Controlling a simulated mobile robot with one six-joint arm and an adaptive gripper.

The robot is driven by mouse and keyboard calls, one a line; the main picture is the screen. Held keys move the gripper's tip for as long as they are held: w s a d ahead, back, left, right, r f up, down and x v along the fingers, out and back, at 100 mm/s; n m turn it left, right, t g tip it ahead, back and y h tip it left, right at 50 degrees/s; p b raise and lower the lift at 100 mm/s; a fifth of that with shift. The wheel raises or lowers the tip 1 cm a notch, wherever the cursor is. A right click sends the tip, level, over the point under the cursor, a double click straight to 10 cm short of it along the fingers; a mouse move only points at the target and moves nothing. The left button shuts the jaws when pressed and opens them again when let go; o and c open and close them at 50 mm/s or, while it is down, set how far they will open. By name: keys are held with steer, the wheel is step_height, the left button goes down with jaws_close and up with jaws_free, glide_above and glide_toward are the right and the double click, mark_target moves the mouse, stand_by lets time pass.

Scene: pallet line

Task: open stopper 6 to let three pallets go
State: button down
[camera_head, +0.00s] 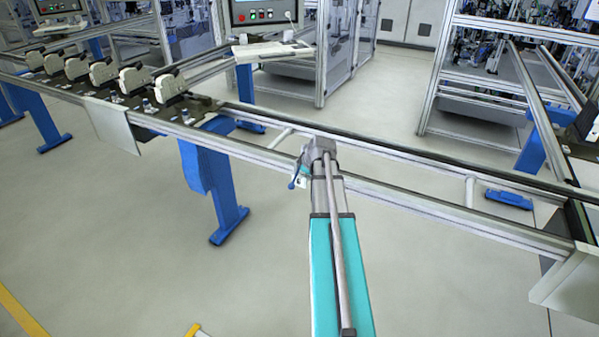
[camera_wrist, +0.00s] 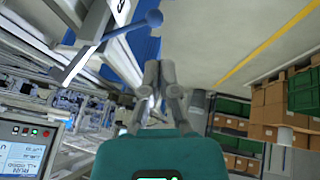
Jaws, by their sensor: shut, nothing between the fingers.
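A lever with a dark blue ball knob (camera_wrist: 153,18) shows at the top of the wrist view, its rod running back toward the metal rail. No number on it is readable. My gripper (camera_wrist: 160,66) has its two grey fingers close together and empty, below the knob and apart from it in the picture. In the head view my arm reaches to the conveyor rail, and its end hides most of the stopper area; a small blue part (camera_head: 292,185) shows beside it. Several pallets (camera_head: 130,102) with white-grey parts stand in a row on the line (camera_head: 240,146) at the left.
The conveyor is bare of pallets right of my arm. Blue legs (camera_head: 212,185) support it. A control panel (camera_head: 265,13) stands behind, also in the wrist view (camera_wrist: 30,148). Shelves with green bins (camera_wrist: 303,92) and cardboard boxes (camera_wrist: 268,110) stand at right there. Near floor is mostly clear.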

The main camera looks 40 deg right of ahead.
steer(key=shift+p+v, duration=0.95)
steer(key=shift+v, duration=0.6)
steer(key=shift+a+f, duration=0.1)
steer(key=s+a+f+m+g, duration=0.1)
steer(key=s+a+g, duration=0.1)
steer(key=a, duration=1.2)
steer(key=s+a+m+g, duration=0.2)
steer(key=s+a, duration=0.2)
steer(key=a, duration=1)
steer(key=s+a+f+m+g, duration=0.1)
steer(key=s+a+m+g, duration=0.1)
steer(key=a, duration=1.2)
steer(key=shift+s+f, duration=0.35)
steer(key=shift+s, duration=0.4)
steer(key=shift+w+a+f, duration=0.1)
